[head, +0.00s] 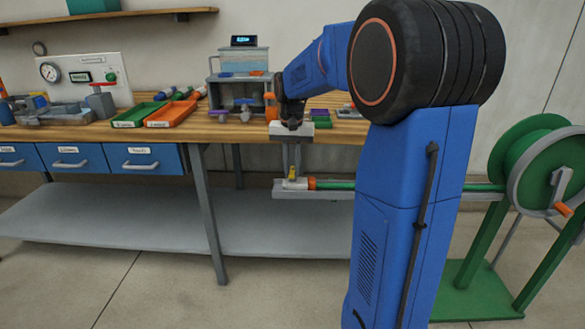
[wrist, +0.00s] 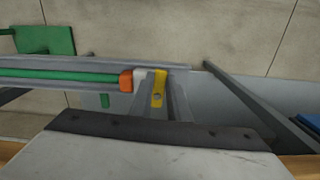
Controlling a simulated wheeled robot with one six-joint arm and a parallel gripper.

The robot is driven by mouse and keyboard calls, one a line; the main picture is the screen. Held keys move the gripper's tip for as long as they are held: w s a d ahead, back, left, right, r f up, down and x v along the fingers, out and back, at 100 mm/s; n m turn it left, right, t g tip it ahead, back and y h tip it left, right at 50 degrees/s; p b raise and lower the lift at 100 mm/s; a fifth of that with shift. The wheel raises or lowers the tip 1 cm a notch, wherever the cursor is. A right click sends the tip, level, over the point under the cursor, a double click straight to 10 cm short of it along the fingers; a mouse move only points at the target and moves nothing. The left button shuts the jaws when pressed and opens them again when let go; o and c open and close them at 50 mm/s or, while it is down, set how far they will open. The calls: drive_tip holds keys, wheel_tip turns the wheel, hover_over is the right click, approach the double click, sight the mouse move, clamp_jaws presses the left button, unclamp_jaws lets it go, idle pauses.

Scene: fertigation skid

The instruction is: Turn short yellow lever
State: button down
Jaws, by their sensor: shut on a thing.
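The short yellow lever (head: 292,171) sits on a pale valve body (head: 296,184) at the end of a green hose, beside an orange collar (head: 312,183). My gripper (head: 291,166) reaches straight down from the bench's front edge and is shut on the lever. In the wrist view the lever (wrist: 159,86) shows between the grey fingers of my gripper (wrist: 160,98), with a bolt head on it. The white valve body (wrist: 140,79) and orange collar (wrist: 126,81) lie just left of it. The fingers hide part of the lever.
The green hose (head: 400,187) runs along a grey tray (head: 330,194) to a green reel (head: 535,165) at right. The wooden bench top (head: 70,132) carries trays and a gauge panel above blue drawers (head: 70,159). A grey shelf (head: 120,215) lies below.

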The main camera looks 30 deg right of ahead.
drive_tip(key=shift+w+a+m, duration=0.1)
drive_tip(key=shift+w+m, duration=0.6)
drive_tip(key=shift+m, duration=2.15)
drive_tip(key=shift+w+a+m, duration=0.1)
drive_tip(key=shift+w+m, duration=0.6)
drive_tip(key=shift+m, duration=2.2)
drive_tip(key=shift+w+a+m, duration=0.1)
drive_tip(key=shift+w+m, duration=0.6)
drive_tip(key=shift+m, duration=2.15)
drive_tip(key=c, duration=1.7)
unclamp_jaws()
drive_tip(key=shift+r, duration=0.1)
wheel_tip(320, 180, up, 17)
drive_tip(key=shift+r, duration=0.15)
